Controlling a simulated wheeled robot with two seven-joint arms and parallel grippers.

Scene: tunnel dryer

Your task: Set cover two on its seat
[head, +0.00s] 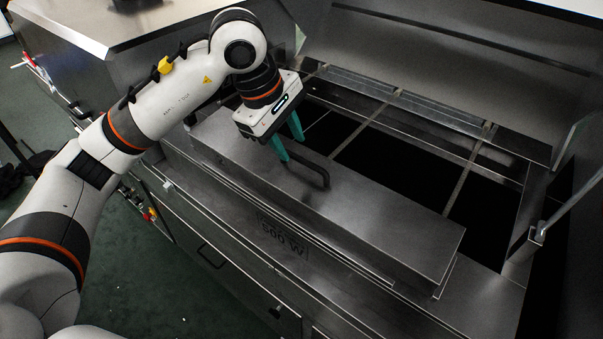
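A long grey metal cover (355,205) with a black bar handle (318,174) on top lies along the near side of the dryer's open top. I cannot tell from any marking whether it is cover two. My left gripper (291,146) is above the cover's left half, its two teal fingers pointing down and apart. The fingertips are at the handle's left end; I cannot tell whether they touch it. The dark opening (395,165) with its cross bars (372,115) lies behind the cover. My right gripper is not in view.
The dryer's steel back wall (460,50) rises behind the opening. A metal rod with a bracket (538,234) stands at the right. The near front face carries lettering (283,236) and a dark handle (212,256). Green floor (150,270) shows at lower left.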

